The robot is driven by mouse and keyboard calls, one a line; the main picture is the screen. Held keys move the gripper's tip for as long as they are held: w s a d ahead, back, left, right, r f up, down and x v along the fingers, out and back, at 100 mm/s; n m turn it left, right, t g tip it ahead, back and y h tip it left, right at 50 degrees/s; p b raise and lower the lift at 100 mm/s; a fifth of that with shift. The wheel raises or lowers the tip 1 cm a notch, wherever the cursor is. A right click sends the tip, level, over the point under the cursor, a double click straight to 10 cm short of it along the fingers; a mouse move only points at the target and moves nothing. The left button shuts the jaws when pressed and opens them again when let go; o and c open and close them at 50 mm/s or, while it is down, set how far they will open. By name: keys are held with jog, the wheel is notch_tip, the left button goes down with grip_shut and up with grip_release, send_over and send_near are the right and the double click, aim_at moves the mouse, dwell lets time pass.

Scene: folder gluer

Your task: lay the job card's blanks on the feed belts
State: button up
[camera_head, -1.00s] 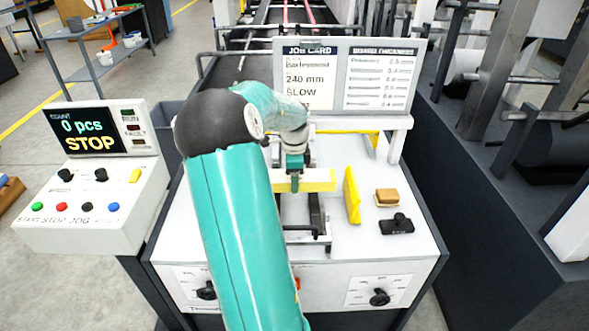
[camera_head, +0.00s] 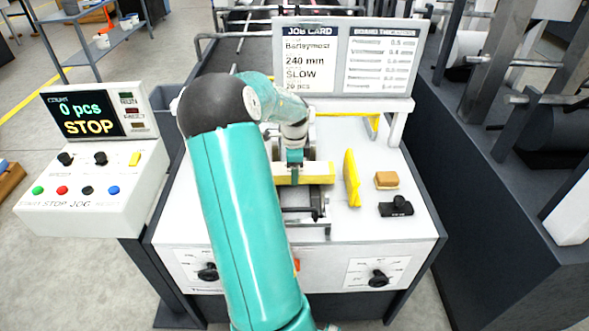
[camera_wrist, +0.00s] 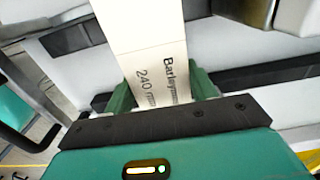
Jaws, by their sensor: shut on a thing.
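My gripper (camera_head: 294,164) is shut on a pale yellow blank bundle (camera_head: 318,173), held crosswise over the middle of the white feeder table (camera_head: 240,255). In the wrist view the bundle (camera_wrist: 155,60) shows a cream face printed "Barley..." and "240 mm" between my green fingers. I cannot tell whether it touches what is below. My arm hides part of the table.
A yellow upright piece (camera_head: 351,178), a tan block (camera_head: 386,180) and a black device (camera_head: 396,206) are right of the bundle. The control panel (camera_head: 95,180) at left reads 0 pcs, STOP. Dark machinery (camera_head: 500,190) stands close on the right.

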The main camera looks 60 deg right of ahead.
jog(key=shift+f, duration=0.4)
jog(key=o, duration=1.4)
jog(key=shift+c, duration=0.2)
notch_tip(320, 180, up, 14)
jog(key=shift+f, duration=0.1)
